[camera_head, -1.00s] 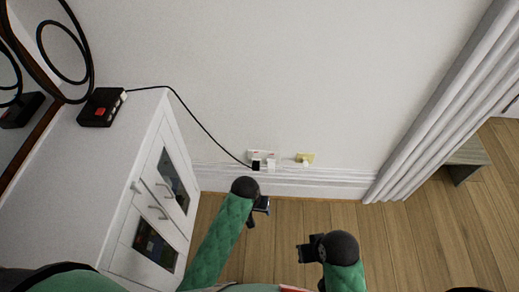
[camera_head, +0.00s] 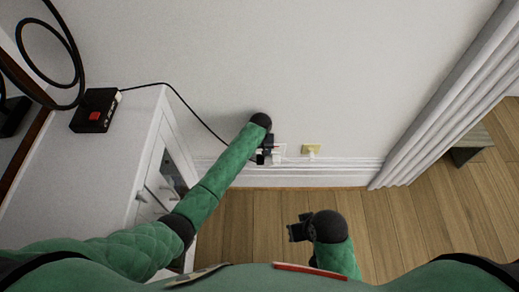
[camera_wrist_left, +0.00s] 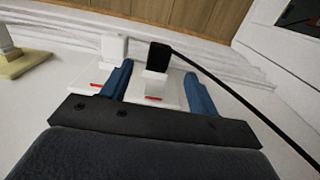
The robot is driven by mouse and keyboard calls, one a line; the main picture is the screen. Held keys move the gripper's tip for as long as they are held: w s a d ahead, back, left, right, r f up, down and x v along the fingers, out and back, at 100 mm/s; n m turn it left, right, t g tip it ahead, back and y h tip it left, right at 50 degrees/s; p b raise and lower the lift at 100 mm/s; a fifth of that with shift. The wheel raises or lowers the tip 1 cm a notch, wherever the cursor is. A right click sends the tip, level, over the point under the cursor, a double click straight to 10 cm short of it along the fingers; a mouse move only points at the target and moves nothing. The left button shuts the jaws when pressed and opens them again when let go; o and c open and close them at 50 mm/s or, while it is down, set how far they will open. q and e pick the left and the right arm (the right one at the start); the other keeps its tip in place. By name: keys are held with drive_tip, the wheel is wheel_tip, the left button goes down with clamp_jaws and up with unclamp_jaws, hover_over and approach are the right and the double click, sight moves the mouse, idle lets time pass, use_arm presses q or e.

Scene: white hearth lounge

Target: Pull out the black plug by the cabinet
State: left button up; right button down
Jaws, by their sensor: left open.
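The black plug (camera_wrist_left: 158,57) sits in a white wall socket (camera_wrist_left: 152,90), its black cable running off to the right in the left wrist view. My left gripper (camera_wrist_left: 159,70) is open, its blue fingers on either side of the black plug and its socket. I cannot tell whether they touch the plug. In the head view the black plug (camera_head: 260,157) is partly hidden by my left gripper (camera_head: 268,146) at the wall. The white cabinet (camera_head: 95,165) stands to the left. My right gripper (camera_head: 298,229) is low, above the floor and away from the plug.
A white plug (camera_wrist_left: 113,47) sits close beside the black one. A yellow socket (camera_head: 311,150) is farther right along the wall. The cable leads to a black box with a red switch (camera_head: 95,112) on the cabinet. A curtain (camera_head: 440,100) hangs at the right.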

sight(260, 161)
use_arm(q)
drive_tip(key=shift+f, duration=0.45)
wheel_tip(260, 161, down, 5)
drive_tip(key=shift+f, duration=0.7)
drive_tip(key=c, duration=1.1)
drive_tip(key=shift+s, duration=0.15)
drive_tip(key=shift+s+r+p, duration=0.1)
drive_tip(key=shift+s+p, duration=0.4)
drive_tip(key=shift+p, duration=0.15)
drive_tip(key=shift+s+p, duration=1.45)
drive_tip(key=shift+s, duration=0.25)
